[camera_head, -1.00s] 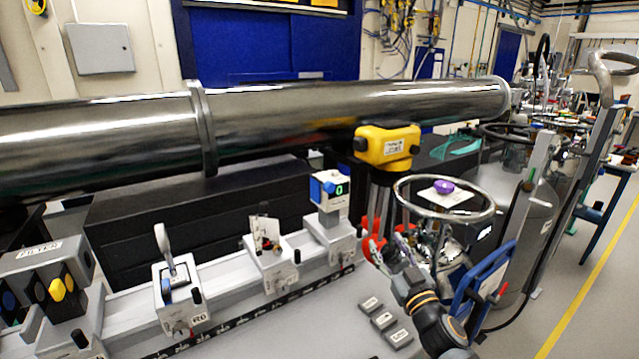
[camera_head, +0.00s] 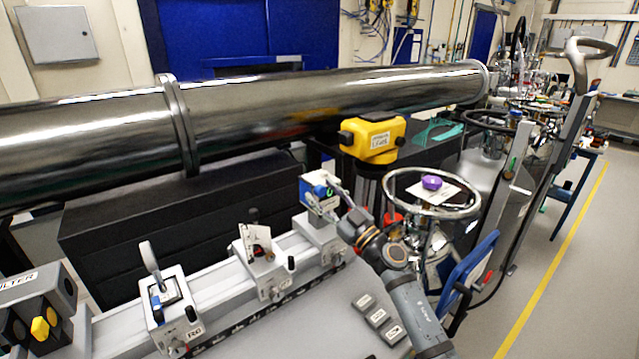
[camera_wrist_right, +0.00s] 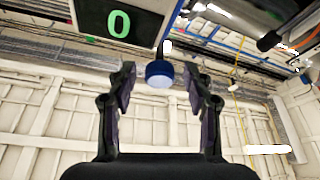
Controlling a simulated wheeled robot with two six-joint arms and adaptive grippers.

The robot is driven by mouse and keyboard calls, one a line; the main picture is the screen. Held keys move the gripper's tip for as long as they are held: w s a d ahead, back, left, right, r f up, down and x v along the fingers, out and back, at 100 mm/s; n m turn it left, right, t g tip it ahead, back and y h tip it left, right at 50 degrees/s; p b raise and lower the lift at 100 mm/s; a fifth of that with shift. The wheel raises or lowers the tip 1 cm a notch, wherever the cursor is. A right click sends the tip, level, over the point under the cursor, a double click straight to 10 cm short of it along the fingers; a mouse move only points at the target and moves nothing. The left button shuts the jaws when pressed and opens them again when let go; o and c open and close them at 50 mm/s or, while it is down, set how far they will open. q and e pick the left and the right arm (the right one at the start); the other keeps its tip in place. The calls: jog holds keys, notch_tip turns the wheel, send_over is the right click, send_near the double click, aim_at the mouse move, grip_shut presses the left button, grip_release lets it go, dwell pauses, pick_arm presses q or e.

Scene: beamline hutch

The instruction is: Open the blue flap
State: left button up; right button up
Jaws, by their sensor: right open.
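A small white box with blue parts (camera_head: 312,188) stands on the rail of the bench in the head view. A round blue piece (camera_wrist_right: 159,74) shows beyond the fingertips in the right wrist view, beside a dark display (camera_wrist_right: 116,22) with a green 0. I cannot tell whether this round piece belongs to the blue flap. My right gripper (camera_head: 326,193) is open at the box and partly covers it in the head view. In the right wrist view its fingers (camera_wrist_right: 160,80) are apart, with nothing held between them. My left gripper is not in view.
A long steel pipe (camera_head: 300,105) runs behind the rail. A yellow instrument (camera_head: 375,138) and a metal handwheel (camera_head: 432,212) stand right of the box, close to my right arm. Grey blocks (camera_head: 378,318) lie on the bench front.

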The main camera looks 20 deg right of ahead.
jog(key=shift+x, duration=0.8)
grip_shut()
